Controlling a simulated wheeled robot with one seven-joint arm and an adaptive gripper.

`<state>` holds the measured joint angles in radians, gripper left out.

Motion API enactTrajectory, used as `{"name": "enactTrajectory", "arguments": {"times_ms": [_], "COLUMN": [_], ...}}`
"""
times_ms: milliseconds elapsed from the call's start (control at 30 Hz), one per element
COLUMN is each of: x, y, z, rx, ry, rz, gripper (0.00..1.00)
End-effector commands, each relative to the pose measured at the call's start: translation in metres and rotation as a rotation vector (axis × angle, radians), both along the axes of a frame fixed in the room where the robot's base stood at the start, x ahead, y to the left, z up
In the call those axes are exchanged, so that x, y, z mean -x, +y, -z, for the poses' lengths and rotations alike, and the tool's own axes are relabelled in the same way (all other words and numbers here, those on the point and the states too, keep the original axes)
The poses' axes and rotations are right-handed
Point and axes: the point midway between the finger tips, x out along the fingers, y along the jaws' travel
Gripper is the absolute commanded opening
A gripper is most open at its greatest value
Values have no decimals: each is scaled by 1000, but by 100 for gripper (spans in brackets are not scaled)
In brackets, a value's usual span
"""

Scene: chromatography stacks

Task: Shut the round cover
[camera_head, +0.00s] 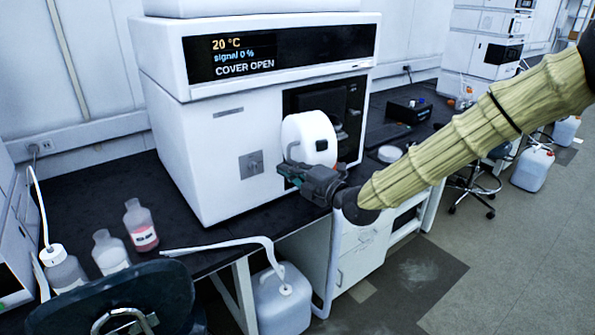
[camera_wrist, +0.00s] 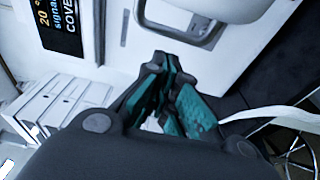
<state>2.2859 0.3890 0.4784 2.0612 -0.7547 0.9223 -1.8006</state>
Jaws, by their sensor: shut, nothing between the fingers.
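The round cover (camera_head: 309,138) is a thick white disc on the front of the white instrument (camera_head: 215,165). It stands swung out from the dark recess (camera_head: 345,105) to its right. The display (camera_head: 240,57) reads "COVER OPEN". My gripper (camera_head: 284,170) is at the lower left of the cover, close to its grey handle; I cannot tell whether they touch. In the wrist view the handle (camera_wrist: 182,36) is a grey loop on the white cover (camera_wrist: 215,8), just beyond my fingertips (camera_wrist: 168,62). The fingers are shut with nothing visible between them.
Bottles (camera_head: 141,225) stand on the black bench (camera_head: 210,238) at the left. A white tube (camera_head: 225,245) hangs over the bench edge to a jug (camera_head: 283,300). A chair back (camera_head: 120,300) fills the lower left.

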Motion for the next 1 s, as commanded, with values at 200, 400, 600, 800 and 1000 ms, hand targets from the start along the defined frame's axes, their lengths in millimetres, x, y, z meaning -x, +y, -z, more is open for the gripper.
{"name": "enactTrajectory", "arguments": {"times_ms": [200, 400, 600, 800, 1000], "x": [-10, -14, -15, -15, -15], "y": [-22, -31, -33, -33, -35], "z": [-2, 0, 0, 0, 0], "rx": [-2, -1, -1, 0, -1], "ry": [1, 2, 2, 1, 1], "rz": [5, 3, 3, 2, -6], "gripper": [0, 0, 0, 0, 0]}}
